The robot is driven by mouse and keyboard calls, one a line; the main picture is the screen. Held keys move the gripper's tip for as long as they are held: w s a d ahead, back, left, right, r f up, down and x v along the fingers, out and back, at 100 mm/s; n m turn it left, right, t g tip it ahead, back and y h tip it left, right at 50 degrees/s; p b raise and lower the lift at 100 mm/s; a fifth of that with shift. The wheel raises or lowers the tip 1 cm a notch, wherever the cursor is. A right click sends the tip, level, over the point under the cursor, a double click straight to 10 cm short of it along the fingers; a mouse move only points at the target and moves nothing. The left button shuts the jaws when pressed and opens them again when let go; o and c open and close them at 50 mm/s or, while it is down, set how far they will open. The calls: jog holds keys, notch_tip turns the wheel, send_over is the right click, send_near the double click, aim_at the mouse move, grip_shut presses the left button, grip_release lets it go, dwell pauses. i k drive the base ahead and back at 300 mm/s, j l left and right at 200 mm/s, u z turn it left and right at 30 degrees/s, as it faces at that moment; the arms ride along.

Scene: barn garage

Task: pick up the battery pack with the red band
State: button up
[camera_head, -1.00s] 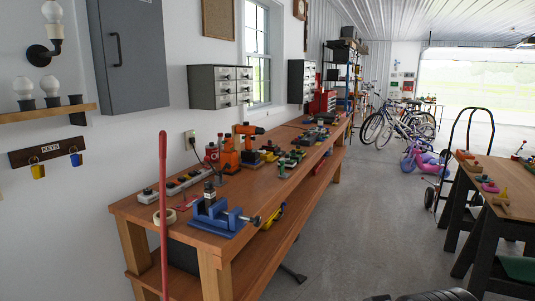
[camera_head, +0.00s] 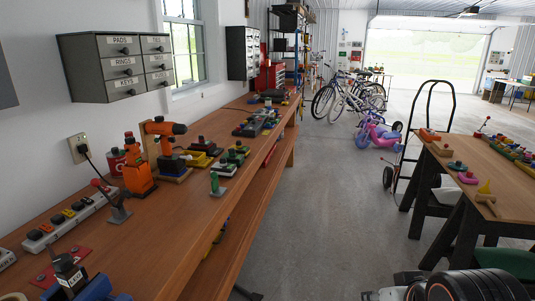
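I cannot make out a red band on any battery pack. Several dark blocks that could be packs stand on the long wooden workbench (camera_head: 165,232). Another dark block with a white label (camera_head: 69,270) stands at the blue vise (camera_head: 98,290) at the lower left. More small dark items lie farther along the bench, too small to tell apart. My gripper is not in view; dark rounded parts at the bottom right seem to be my own arm.
A power strip (camera_head: 66,220) and an orange bottle-shaped item (camera_head: 137,170) stand near the wall. Grey drawer cabinets (camera_head: 115,66) hang above. At the right, a table (camera_head: 500,190) holds small coloured items. A hand truck (camera_head: 400,160) and pink tricycle (camera_head: 378,136) stand beyond. The floor (camera_head: 320,210) between is clear.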

aim_at(201, 143)
jog(key=i+l, duration=0.1)
jog(key=i, duration=0.95)
jog(key=i+u, duration=0.1)
jog(key=i, duration=0.95)
jog(key=i+l+u, duration=0.2)
jog(key=i+u, duration=0.2)
jog(key=i, duration=0.15)
jog(key=i+l+u, duration=0.45)
jog(key=i+j, duration=0.05)
